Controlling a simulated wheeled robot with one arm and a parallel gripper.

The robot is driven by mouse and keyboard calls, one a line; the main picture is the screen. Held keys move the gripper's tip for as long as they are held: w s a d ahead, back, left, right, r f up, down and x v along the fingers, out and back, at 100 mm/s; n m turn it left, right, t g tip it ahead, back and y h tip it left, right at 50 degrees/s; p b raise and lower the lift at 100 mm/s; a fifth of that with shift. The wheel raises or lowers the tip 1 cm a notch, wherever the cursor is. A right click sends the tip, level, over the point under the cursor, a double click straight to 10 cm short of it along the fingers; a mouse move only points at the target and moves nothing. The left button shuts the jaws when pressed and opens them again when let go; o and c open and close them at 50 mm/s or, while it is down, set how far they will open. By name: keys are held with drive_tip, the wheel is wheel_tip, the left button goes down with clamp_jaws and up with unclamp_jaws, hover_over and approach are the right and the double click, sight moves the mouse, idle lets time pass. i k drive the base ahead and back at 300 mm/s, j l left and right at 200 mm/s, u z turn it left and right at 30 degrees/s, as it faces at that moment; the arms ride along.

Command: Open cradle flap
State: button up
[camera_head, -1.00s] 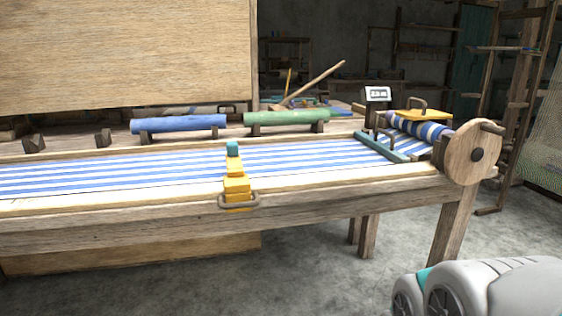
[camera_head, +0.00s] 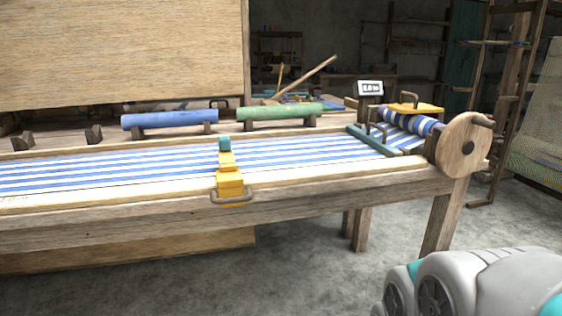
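A yellow panel with a dark handle (camera_head: 416,108) lies nearly flat behind the striped cloth roll (camera_head: 407,121), at the right end of the loom. It may be the cradle flap, but I cannot tell for sure. A yellow stepped piece (camera_head: 229,186) with a teal top and a grey handle at its front sits across the loom's front rail. My gripper is not in view, so its state and distance to these things are hidden.
The wooden loom (camera_head: 150,215) spans the view. Blue (camera_head: 170,120) and green (camera_head: 280,111) rolls lie on supports behind the striped cloth (camera_head: 110,175). A round wooden wheel (camera_head: 461,140) stands at the right end. A small display (camera_head: 370,88) stands behind.

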sight(416, 108)
drive_tip(key=l, duration=0.55)
drive_tip(key=i+l, duration=0.15)
drive_tip(key=l, duration=0.4)
drive_tip(key=l+z, duration=0.1)
drive_tip(key=l, duration=0.45)
